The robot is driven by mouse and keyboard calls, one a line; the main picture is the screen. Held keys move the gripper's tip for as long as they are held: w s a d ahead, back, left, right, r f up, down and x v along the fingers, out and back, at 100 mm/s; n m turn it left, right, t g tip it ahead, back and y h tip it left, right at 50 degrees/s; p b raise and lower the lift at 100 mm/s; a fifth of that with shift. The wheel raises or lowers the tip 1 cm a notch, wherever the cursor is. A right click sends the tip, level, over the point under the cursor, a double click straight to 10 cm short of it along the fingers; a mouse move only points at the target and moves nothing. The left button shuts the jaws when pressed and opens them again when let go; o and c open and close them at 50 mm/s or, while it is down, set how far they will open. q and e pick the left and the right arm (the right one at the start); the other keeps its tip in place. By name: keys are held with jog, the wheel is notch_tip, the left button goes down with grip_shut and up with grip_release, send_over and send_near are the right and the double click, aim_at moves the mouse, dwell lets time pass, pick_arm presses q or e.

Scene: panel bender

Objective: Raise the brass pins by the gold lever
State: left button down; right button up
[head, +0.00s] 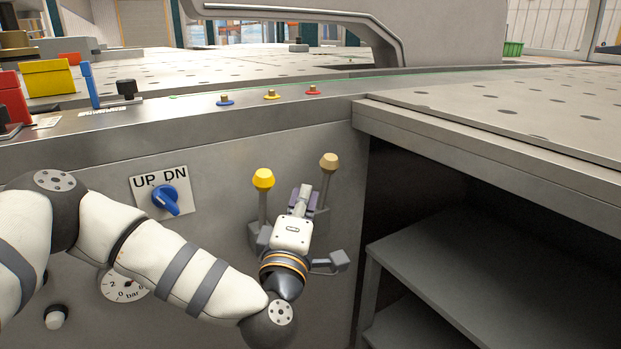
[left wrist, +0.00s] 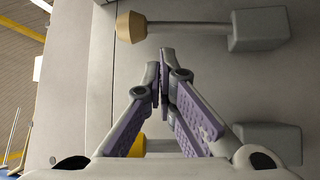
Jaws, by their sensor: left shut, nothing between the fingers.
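Two levers stand on the front panel. One has a yellow-gold knob (head: 263,180), the other a tan knob (head: 329,162); both point upward. My left gripper (head: 302,198) is shut and empty, in front of the panel between the two levers. In the left wrist view its fingers (left wrist: 163,85) meet between the tan knob (left wrist: 130,27) above and the gold knob (left wrist: 137,147) below, which the fingers partly hide. I cannot tell whether they touch either lever. Three small brass pins, with blue (head: 225,99), yellow (head: 272,94) and red (head: 312,90) collars, sit on the machine's top edge. My right gripper is not in view.
A blue UP/DN knob (head: 165,199) and a pressure gauge (head: 124,285) are on the panel to the left. Open shelves (head: 450,250) lie right of the panel.

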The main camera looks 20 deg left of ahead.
aim_at(327, 186)
pick_arm(q)
jog(key=x, duration=0.6)
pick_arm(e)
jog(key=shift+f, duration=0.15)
pick_arm(q)
jog(key=shift+w, duration=0.1)
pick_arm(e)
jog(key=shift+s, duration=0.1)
